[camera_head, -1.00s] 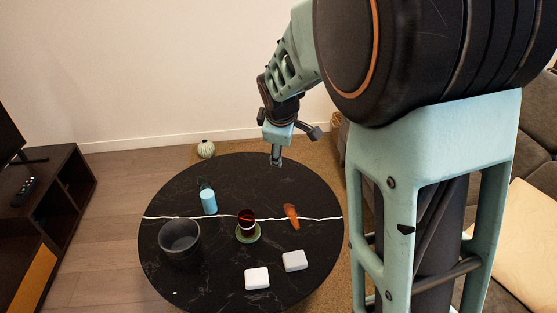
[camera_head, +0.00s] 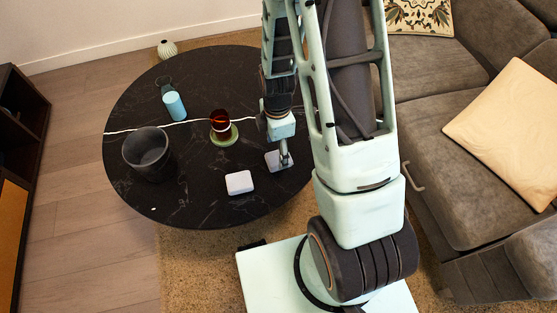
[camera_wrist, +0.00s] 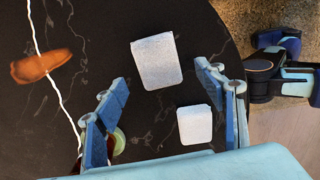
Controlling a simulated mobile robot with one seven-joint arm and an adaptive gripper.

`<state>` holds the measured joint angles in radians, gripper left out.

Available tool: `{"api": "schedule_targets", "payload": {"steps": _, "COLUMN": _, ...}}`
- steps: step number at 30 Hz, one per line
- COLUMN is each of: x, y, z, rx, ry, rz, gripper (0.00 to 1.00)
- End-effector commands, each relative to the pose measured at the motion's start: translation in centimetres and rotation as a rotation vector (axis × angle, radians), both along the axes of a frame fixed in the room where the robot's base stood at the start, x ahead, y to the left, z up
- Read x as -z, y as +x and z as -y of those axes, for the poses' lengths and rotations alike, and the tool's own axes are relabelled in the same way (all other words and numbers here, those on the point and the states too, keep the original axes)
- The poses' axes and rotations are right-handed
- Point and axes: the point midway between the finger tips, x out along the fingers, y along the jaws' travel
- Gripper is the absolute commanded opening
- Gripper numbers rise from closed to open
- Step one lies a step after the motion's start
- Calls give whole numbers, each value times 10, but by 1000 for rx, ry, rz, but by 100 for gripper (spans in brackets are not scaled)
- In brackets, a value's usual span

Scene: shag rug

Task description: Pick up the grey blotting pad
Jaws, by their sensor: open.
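Two pale grey-white, rounded square pads lie flat on the round black table. One pad (camera_head: 272,162) is partly hidden by my gripper (camera_head: 285,158) in the head view; it shows whole in the wrist view (camera_wrist: 156,61), between and beyond the fingertips. The other pad (camera_head: 239,182) lies to its left in the head view, and nearer my palm in the wrist view (camera_wrist: 194,125). Contact with the pad cannot be judged.
A brown-orange carrot-like object (camera_wrist: 40,66) lies left in the wrist view. A sofa (camera_head: 430,130) stands right.

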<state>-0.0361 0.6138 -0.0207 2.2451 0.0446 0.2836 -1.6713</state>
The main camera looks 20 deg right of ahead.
Motion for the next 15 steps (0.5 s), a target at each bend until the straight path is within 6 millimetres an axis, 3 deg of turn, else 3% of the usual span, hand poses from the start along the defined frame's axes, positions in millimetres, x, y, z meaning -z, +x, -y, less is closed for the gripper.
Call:
{"api": "schedule_targets", "payload": {"steps": 9, "x": 44, "y": 1, "z": 5, "rx": 0, "ry": 0, "rz": -2, "gripper": 64}}
{"api": "schedule_targets", "payload": {"steps": 15, "x": 53, "y": 2, "z": 5, "rx": 0, "ry": -1, "rz": 1, "gripper": 64}}
